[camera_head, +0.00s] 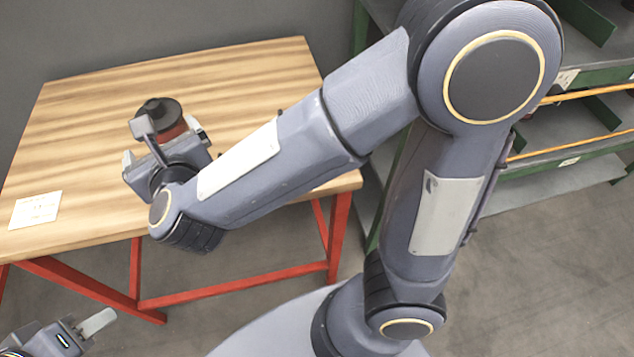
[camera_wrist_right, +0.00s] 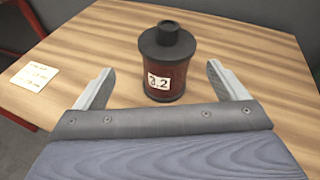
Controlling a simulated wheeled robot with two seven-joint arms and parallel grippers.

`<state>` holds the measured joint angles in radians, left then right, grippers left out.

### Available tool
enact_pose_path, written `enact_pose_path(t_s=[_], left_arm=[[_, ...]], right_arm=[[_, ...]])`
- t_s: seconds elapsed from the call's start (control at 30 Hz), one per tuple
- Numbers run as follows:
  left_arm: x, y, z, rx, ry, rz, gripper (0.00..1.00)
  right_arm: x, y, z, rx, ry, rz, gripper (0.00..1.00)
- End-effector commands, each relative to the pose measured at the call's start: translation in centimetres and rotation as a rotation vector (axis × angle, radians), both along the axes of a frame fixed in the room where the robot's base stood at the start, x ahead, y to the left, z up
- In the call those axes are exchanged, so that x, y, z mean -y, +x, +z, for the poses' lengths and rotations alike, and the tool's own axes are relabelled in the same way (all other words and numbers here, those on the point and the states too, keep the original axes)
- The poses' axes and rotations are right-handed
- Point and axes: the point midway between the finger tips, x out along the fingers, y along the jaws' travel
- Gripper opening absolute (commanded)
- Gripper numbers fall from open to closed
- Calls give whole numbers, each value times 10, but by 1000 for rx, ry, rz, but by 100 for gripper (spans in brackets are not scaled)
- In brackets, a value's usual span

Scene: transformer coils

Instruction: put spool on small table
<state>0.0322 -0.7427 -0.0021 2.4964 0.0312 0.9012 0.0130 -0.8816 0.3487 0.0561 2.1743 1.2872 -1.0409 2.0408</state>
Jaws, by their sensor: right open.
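The spool (camera_wrist_right: 167,62) stands upright on the wooden table (camera_wrist_right: 120,30). It has a dark flanged top, a reddish-brown body and a white label reading 3.2. In the head view the spool (camera_head: 160,113) is partly hidden behind my right gripper (camera_head: 167,133). My right gripper is open and empty, with its fingers reaching toward the spool. In the right wrist view my right gripper (camera_wrist_right: 166,85) has one finger on each side, with gaps to the spool. The table (camera_head: 230,80) also shows in the head view, on red legs. My left gripper (camera_head: 85,325) is partly visible at the lower left.
A paper card (camera_head: 36,210) lies on the table's left part, also seen in the wrist view (camera_wrist_right: 35,76). A green shelf rack (camera_head: 575,150) stands at the right. The tabletop around the spool is clear. A grey wall is behind the table.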

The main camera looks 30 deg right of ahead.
Motion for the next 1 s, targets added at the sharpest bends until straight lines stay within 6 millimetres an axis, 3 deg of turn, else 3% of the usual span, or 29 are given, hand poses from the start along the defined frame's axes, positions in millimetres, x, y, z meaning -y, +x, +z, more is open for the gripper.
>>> enact_pose_path(t_s=[0.13, 0.27, 0.37, 0.5, 0.6, 0.7, 0.8, 1.0], left_arm=[[0, 0, 0, 0, 0, 0, 36], [0, 0, 0, 0, 0, 0, 36], [0, 0, 0, 0, 0, 0, 36], [0, 0, 0, 0, 0, 0, 36], [0, 0, 0, 0, 0, 0, 36], [0, 0, 0, 0, 0, 0, 36], [0, 0, 0, 0, 0, 0, 36], [0, 0, 0, 0, 0, 0, 36]], right_arm=[[35, 13, 32, 67, -303, 331, 93], [72, -13, 42, 188, -765, 668, 93], [105, -50, 27, 260, -1172, 914, 93], [153, -113, -14, 282, -1667, 1255, 93], [181, -154, -41, 262, -1889, 1481, 93], [199, -182, -59, 243, -2000, 1648, 93], [207, -196, -68, 236, -2041, 1737, 93], [209, -199, -69, 238, -2050, 1759, 93]])
